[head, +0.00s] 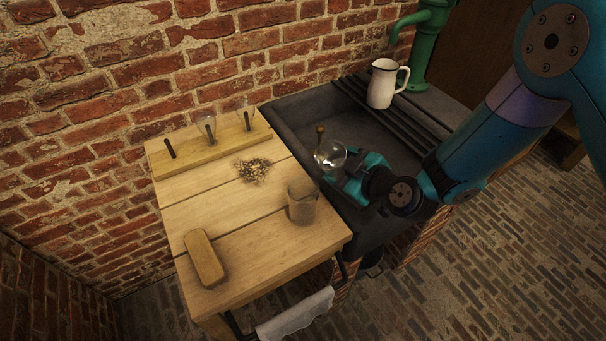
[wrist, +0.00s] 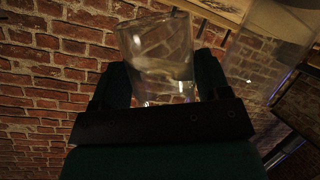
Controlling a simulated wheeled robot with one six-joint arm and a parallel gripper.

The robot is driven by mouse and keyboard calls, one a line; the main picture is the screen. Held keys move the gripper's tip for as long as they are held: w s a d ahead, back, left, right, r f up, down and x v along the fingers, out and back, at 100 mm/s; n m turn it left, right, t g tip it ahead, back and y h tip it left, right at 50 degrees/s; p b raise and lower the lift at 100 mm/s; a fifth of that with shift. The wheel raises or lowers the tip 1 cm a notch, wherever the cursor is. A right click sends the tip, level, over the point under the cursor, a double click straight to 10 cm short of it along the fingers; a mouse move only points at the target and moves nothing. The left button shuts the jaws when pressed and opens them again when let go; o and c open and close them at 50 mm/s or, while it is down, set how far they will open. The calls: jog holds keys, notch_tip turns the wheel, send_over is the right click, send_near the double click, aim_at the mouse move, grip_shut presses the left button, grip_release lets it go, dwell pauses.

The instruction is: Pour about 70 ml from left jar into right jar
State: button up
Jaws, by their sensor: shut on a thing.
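My gripper (head: 350,178) is shut on a clear glass jar (head: 331,154), held in the air over the near left part of the dark sink in the head view. The held jar (wrist: 160,50) shows between the two dark fingers in the wrist view and looks tilted. Something clear seems to lie in it, but the amount cannot be read. A second glass jar (head: 302,204) stands upright on the wooden table near its right edge, left of and below my gripper in the picture. A large glass shape (wrist: 265,50), likely this jar, shows at the right of the wrist view.
The wooden table (head: 235,230) holds a wooden brush or block (head: 204,258), a small grainy pile (head: 254,170) and a pegged rack (head: 212,147) at the back. A white enamel jug (head: 382,84) stands by the dark sink (head: 290,118). A green pump (head: 421,45) is behind.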

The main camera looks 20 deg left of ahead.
aim_at(343, 163)
jog(key=shift+n+t, duration=0.5)
jog(key=shift+n, duration=0.1)
jog(key=r+p, duration=0.1)
jog(key=p, duration=0.1)
jog(key=s+r+p, duration=0.1)
jog(key=r+p, duration=0.2)
jog(key=shift+s+a+p, duration=0.15)
jog(key=shift+a+p, duration=0.2)
jog(key=shift+a, duration=0.05)
jog(key=shift+h+p, duration=0.3)
jog(key=shift+p, duration=0.25)
jog(key=p, duration=0.1)
jog(key=n+p, duration=0.1)
jog(key=p, duration=0.1)
jog(key=shift+s+r+t, duration=0.15)
jog(key=shift+r+t, duration=0.15)
jog(key=shift+a+f+n+t+p, duration=0.15)
jog(key=shift+n+t+p, duration=0.15)
jog(key=shift+n+p, duration=0.35)
jog(key=shift+f+b, duration=0.3)
jog(key=shift+b, duration=0.4)
jog(key=shift+r, duration=0.15)
jog(key=shift+f+b, duration=0.3)
jog(key=shift+b, duration=0.95)
jog(key=shift+r+n+t+b, duration=0.1)
jog(key=shift+n+t+b, duration=0.25)
jog(key=shift+b, duration=0.45)
jog(key=shift+r+b, duration=0.1)
jog(key=shift+b, duration=0.55)
